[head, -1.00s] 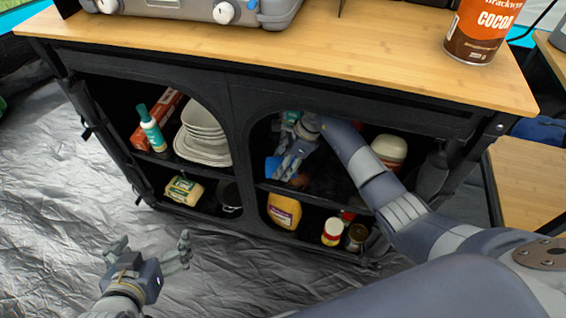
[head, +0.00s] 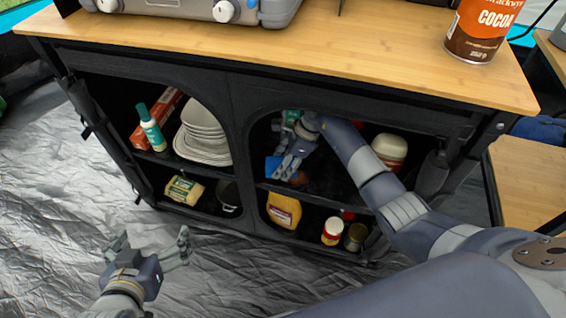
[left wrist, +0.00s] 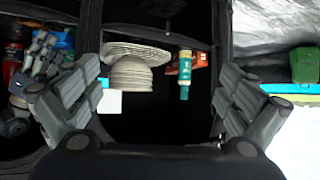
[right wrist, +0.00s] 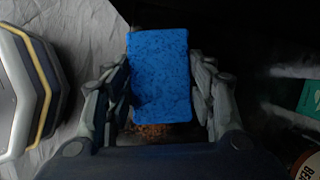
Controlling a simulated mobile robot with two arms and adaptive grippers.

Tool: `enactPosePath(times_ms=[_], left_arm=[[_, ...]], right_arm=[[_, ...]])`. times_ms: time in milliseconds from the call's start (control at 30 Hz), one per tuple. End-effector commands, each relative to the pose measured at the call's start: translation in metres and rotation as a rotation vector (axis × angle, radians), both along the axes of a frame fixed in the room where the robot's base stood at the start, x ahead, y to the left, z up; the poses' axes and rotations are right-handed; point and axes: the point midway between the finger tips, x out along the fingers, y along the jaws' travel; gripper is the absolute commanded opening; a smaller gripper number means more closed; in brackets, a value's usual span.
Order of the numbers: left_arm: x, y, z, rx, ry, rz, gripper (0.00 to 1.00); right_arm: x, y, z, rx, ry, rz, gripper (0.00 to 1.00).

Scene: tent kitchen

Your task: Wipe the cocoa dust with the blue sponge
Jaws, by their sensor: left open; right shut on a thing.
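The blue sponge (right wrist: 159,75) is held between the fingers of my right gripper (right wrist: 159,95) in the right wrist view. In the head view my right gripper (head: 287,167) reaches into the upper right shelf of the cabinet, with a bit of the sponge (head: 272,166) showing at its left. Brown cocoa dust (right wrist: 152,131) shows just below the sponge in the right wrist view, partly hidden by sponge and gripper. My left gripper (head: 148,250) is open and empty in front of the cabinet, above the floor.
Stacked plates (head: 202,138) and a green-capped bottle (head: 151,127) stand on the upper left shelf. A white-lidded container (head: 389,152) stands right of my right arm. A cocoa can (head: 480,32) stands on the wooden top. Jars and packages fill the lower shelves.

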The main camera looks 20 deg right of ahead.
Motion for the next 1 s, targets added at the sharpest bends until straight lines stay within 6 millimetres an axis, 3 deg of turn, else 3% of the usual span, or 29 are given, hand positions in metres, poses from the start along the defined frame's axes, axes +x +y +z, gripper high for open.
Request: enactPosePath(times_ms=[1000], left_arm=[[0.013,-0.007,0.016,-0.023,-0.096,-0.009,0.98]], right_arm=[[0.0,0.0,-0.005,0.0,-0.001,0.0,0.41]])
